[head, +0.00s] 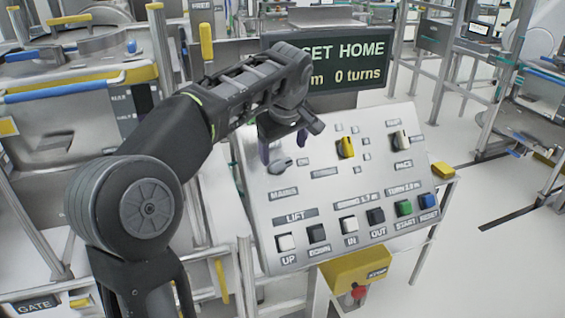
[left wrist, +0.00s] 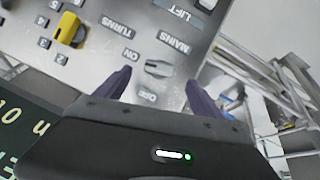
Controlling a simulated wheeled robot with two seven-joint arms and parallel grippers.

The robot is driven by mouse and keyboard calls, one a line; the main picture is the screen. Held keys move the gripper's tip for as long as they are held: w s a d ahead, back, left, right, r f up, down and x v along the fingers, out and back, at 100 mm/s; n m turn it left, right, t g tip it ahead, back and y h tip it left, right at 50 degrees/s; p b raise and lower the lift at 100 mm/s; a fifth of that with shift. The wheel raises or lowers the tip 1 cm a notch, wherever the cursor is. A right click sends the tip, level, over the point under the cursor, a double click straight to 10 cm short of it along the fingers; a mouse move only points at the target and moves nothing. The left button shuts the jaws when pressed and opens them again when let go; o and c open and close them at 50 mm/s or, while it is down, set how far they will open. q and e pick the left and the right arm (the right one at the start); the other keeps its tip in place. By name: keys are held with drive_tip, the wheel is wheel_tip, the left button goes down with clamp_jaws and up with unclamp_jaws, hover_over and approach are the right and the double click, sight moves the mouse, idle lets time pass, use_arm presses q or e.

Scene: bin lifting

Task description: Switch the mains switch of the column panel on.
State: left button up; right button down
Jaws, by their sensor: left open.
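The sloping column panel (head: 330,185) stands in front of me in the head view. Its grey mains switch (head: 281,165) is a turning knob at the upper left, with an ON label to its right. In the left wrist view the mains switch (left wrist: 158,69) shows with ON and OFF labels beside it; I cannot tell surely which one it points to. My left gripper (head: 283,148) is open over the switch. In the left wrist view its two purple fingers (left wrist: 158,79) are on either side of the knob, with no clear contact. My right gripper is out of view.
A yellow knob (head: 346,147) and a grey-white knob (head: 402,140) sit to the right on the panel. A row of push buttons (head: 350,225) runs below. A yellow stop box (head: 357,268) hangs under the panel, and a dark display (head: 345,65) stands behind it.

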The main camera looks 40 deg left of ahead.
sight(283, 164)
use_arm(q)
drive_tip(key=p+x, duration=0.1)
drive_tip(key=x, duration=0.6)
drive_tip(key=c, duration=1.4)
drive_tip(key=shift+o, duration=0.2)
drive_tip(key=shift+w+d+r+m+p, duration=0.15)
drive_tip(key=shift+r+m+p, duration=0.2)
drive_tip(key=shift+p, duration=0.3)
drive_tip(key=shift+f+m+g+y+p, duration=0.1)
drive_tip(key=shift+m+g+y+p, duration=0.25)
drive_tip(key=shift+m, duration=0.2)
drive_tip(key=shift+f+m+g, duration=0.1)
drive_tip(key=shift+m+g, duration=0.15)
drive_tip(key=shift+m, duration=0.05)
drive_tip(key=shift+f, duration=0.1)
